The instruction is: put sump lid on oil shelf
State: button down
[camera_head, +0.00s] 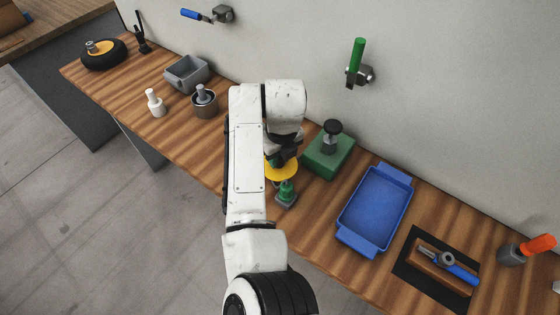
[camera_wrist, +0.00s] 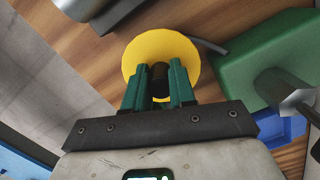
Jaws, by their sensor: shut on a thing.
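A yellow round disc (camera_head: 284,173) with a dark knob, which seems to be the sump lid, is under my gripper (camera_head: 284,153) above the middle of the bench. In the wrist view the disc (camera_wrist: 161,46) lies just beyond the fingertips. My gripper (camera_wrist: 159,90) has its green fingers shut on the dark knob. In the head view my arm hides part of the disc and the fingers. I cannot tell whether the disc touches the bench or which thing is the oil shelf.
A green block (camera_head: 327,156) with a dark-topped post stands right of the disc, and a small green piece (camera_head: 286,195) stands in front. A blue tray (camera_head: 374,210) is farther right. A grey bin (camera_head: 187,75), metal pot (camera_head: 205,105) and white bottle (camera_head: 155,104) are left.

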aim_at(279, 166)
jog(key=shift+f, duration=2)
jog(key=shift+s, duration=0.1)
jog(key=shift+f, duration=0.2)
jog(key=c, duration=0.9)
grip_release()
jog(key=shift+r, duration=0.1)
jog(key=shift+c, duration=0.2)
